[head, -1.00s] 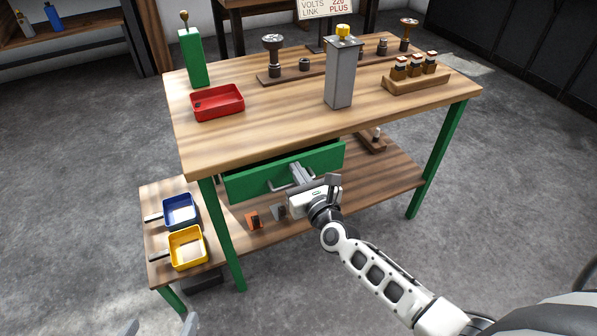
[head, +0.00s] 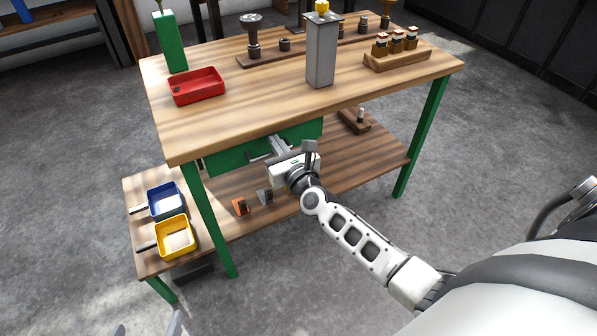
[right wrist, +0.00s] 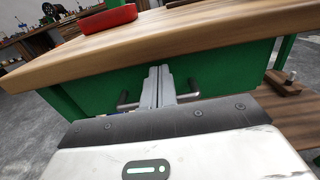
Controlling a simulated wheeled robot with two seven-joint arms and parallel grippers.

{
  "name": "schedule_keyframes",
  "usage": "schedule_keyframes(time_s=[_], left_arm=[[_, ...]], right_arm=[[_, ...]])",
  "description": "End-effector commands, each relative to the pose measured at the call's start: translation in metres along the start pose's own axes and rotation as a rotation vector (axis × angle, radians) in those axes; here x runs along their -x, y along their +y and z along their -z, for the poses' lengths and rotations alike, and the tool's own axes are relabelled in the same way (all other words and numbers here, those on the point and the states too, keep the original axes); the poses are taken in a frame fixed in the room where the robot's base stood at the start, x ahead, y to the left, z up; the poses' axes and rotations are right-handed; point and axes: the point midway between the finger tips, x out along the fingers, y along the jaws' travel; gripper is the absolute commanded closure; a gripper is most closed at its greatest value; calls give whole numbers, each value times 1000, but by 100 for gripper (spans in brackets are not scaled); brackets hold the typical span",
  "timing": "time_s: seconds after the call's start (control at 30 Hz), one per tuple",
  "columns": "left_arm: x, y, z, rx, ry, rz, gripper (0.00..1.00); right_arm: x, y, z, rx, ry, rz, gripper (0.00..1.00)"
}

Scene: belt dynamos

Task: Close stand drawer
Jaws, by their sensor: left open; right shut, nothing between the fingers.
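The stand drawer (head: 228,160) has a green front under the wooden worktop. It sits close beneath the worktop edge, and no opening into it shows from above. Its grey bar handle (head: 257,157) is partly hidden by my right gripper (head: 277,141). That gripper is shut and empty, with its fingertips at the drawer front by the handle. In the right wrist view the shut fingers (right wrist: 158,76) point at the green front (right wrist: 222,70), between the two handle ends. My left gripper (head: 150,328) is open at the bottom left edge, far from the drawer.
The worktop holds a red tray (head: 197,86), a grey block (head: 320,55), a green post (head: 170,42) and a wooden rack (head: 397,58). The lower shelf (head: 330,178) carries small parts, a blue bin (head: 166,202) and a yellow bin (head: 174,237).

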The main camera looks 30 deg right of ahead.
Motion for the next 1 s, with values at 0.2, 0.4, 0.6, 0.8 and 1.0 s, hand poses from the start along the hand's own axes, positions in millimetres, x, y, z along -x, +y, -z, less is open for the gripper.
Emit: schedule_keyframes(time_s=[0.2, 0.4, 0.6, 0.8, 1.0], left_arm=[[8, 2, 6, -1, 10, 3, 15], [11, 1, 6, 1, 12, 6, 15], [10, 1, 4, 2, 9, 7, 15], [9, 0, 3, 3, 6, 7, 15], [11, 0, 12, 6, 12, 12, 15]], right_arm=[[47, 7, 2, 0, 7, -12, 100], [89, 7, 2, 1, 6, -13, 100], [112, 7, 2, 0, 4, -12, 100], [117, 7, 2, 0, 4, -12, 100], [122, 17, -8, 130, 11, -51, 100]])
